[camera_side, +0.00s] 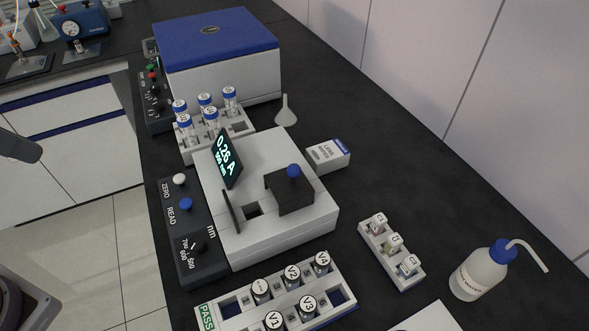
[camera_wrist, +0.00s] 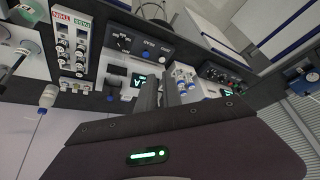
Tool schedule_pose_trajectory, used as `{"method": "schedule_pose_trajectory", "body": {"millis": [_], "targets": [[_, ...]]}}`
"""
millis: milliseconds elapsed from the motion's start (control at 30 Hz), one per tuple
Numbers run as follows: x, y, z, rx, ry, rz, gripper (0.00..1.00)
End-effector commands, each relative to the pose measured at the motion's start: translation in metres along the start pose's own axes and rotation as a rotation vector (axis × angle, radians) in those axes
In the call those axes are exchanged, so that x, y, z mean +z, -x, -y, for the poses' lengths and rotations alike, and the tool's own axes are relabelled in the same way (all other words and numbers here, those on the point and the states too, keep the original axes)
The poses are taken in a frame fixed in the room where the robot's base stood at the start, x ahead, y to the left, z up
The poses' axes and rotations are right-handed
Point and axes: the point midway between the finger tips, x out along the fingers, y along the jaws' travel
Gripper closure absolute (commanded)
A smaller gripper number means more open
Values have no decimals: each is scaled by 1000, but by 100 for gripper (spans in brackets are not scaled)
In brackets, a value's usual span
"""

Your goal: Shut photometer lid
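The photometer (camera_side: 285,228) is a white box with a lit tilted display reading 0.26 A. On its top is a dark block with a blue knob (camera_side: 293,171), beside a small open square well (camera_side: 252,211). A thin dark upright plate (camera_side: 232,212) stands at the well's left edge. The well looks uncovered and empty. In the wrist view the photometer's display (camera_wrist: 139,81) shows small, just left of my fingers. My gripper (camera_wrist: 160,85) appears shut and empty, its two fingers close together, well away from the photometer. The fingers are not in the side view.
A control panel (camera_side: 190,235) with buttons and a dial adjoins the photometer's left. A vial rack (camera_side: 205,311) stands in front, a small rack (camera_side: 375,253) and wash bottle (camera_side: 478,275) at right. Blue-capped tubes (camera_side: 229,97) and a blue-topped box (camera_side: 225,75) stand behind.

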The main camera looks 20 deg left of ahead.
Motion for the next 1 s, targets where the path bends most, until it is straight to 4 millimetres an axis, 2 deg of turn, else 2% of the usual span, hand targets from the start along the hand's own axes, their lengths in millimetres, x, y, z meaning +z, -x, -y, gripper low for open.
{"method": "schedule_pose_trajectory", "body": {"millis": [33,67,100,167,200,267,300,333,400,533,600,767,1000], "targets": [[-30,-2,-10,20,-75,19,100],[-51,-4,-19,36,-132,29,100],[-80,-10,-35,61,-214,42,100],[-120,-26,-65,106,-336,57,100],[-144,-39,-88,139,-413,66,100],[-171,-62,-126,193,-521,79,100],[-185,-79,-151,229,-585,86,100],[-193,-91,-169,254,-626,89,100],[-204,-117,-206,308,-707,96,100],[-210,-147,-249,369,-789,102,100],[-210,-155,-258,383,-806,103,100],[-206,-172,-264,385,-809,105,100],[-194,-221,-279,384,-807,106,100]]}}
